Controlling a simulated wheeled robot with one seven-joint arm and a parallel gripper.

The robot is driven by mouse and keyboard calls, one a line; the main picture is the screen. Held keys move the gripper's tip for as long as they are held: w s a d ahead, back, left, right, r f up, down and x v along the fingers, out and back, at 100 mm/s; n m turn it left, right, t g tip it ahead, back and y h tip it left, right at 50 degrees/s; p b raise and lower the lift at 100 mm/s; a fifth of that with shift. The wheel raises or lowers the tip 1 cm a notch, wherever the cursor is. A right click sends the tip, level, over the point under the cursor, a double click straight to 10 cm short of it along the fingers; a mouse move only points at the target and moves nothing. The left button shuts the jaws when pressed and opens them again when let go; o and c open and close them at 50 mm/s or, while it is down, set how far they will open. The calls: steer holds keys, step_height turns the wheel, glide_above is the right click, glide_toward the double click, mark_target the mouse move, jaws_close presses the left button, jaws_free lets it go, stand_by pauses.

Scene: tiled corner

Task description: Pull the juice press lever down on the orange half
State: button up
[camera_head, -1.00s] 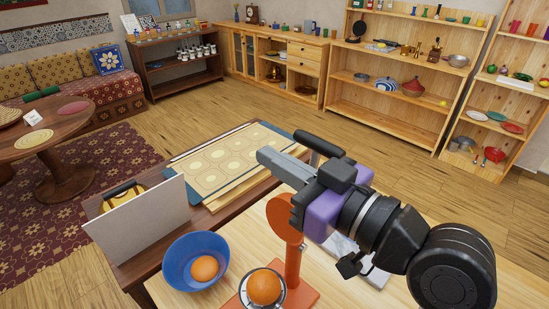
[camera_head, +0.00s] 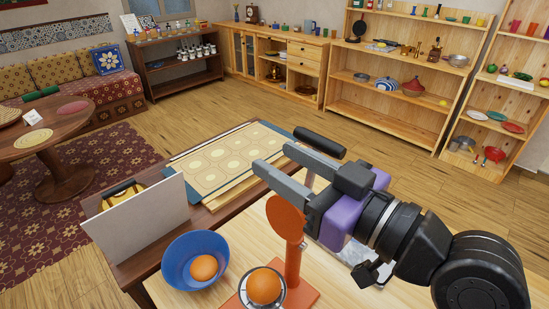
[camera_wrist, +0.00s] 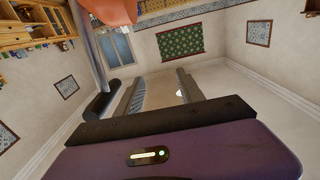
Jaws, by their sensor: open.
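The orange juice press has a round head (camera_head: 286,217) on a post above its base. An orange half (camera_head: 264,286) sits on the press cup, below the head. The lever's black grip (camera_head: 319,142) is raised, just behind my gripper in the head view. In the wrist view the grey lever bar and black grip (camera_wrist: 101,106) lie left of the left finger, outside the jaws. My gripper (camera_head: 262,156) is open, its fingers apart with nothing between them. It also shows in the wrist view (camera_wrist: 160,84). Whether a finger touches the grip is unclear.
A blue bowl (camera_head: 166,270) with an orange (camera_head: 203,268) stands left of the press. A white upright panel (camera_head: 135,229) and a patterned board (camera_head: 218,163) are beyond it. A pale slab lies partly hidden behind my arm. Shelves stand far off at the back.

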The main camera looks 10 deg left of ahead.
steer(key=b+v, duration=0.1)
steer(key=v, duration=0.4)
steer(key=shift+s+d, duration=0.2)
steer(key=shift+d, duration=0.05)
